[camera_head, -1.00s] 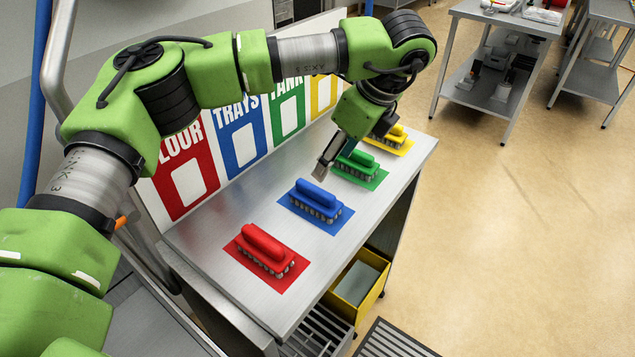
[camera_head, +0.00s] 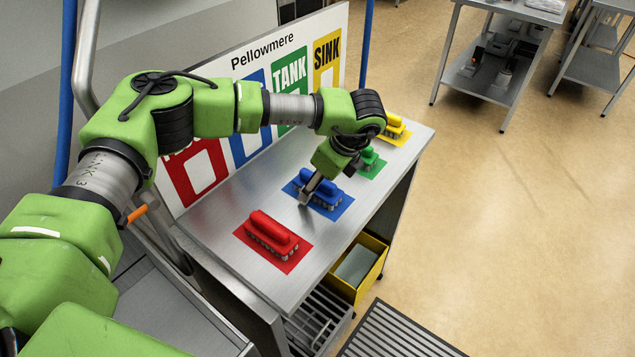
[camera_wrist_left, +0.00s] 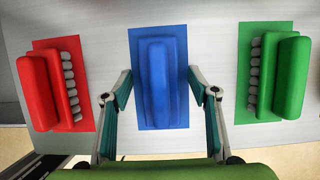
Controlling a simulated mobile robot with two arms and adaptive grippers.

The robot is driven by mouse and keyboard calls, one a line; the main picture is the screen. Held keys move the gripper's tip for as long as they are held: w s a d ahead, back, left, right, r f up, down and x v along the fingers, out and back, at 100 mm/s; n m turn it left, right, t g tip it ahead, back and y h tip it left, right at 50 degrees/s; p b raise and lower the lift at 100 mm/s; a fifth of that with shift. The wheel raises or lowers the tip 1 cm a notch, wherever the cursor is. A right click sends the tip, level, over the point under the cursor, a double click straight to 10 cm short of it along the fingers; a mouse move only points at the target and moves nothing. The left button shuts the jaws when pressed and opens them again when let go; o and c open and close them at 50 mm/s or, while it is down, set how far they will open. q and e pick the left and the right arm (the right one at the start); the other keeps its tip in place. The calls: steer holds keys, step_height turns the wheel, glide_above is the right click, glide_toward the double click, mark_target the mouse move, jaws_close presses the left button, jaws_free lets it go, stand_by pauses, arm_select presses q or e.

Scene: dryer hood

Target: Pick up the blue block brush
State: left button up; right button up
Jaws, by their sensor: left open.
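The blue block brush (camera_head: 318,186) sits on a blue mat (camera_head: 342,211) on the steel table. It also shows in the left wrist view (camera_wrist_left: 157,80), centred ahead of the fingers. My left gripper (camera_head: 305,200) is above the table at the near-left side of the blue brush in the head view, covering part of it. In the left wrist view my left gripper (camera_wrist_left: 160,90) is open, with one finger on each side of the blue mat and nothing held. I cannot tell its exact height over the brush. My right gripper is not in view.
A red brush (camera_head: 272,233) and a green brush (camera_head: 369,157) flank the blue one on matching mats. A yellow brush (camera_head: 394,126) is at the far end. A sign board (camera_head: 250,85) stands along the table's back. A yellow bin (camera_head: 375,257) is below.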

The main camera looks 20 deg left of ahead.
arm_select(q)
steer(key=shift+f, duration=0.1)
steer(key=shift+c, duration=0.7)
steer(key=c, duration=1.1)
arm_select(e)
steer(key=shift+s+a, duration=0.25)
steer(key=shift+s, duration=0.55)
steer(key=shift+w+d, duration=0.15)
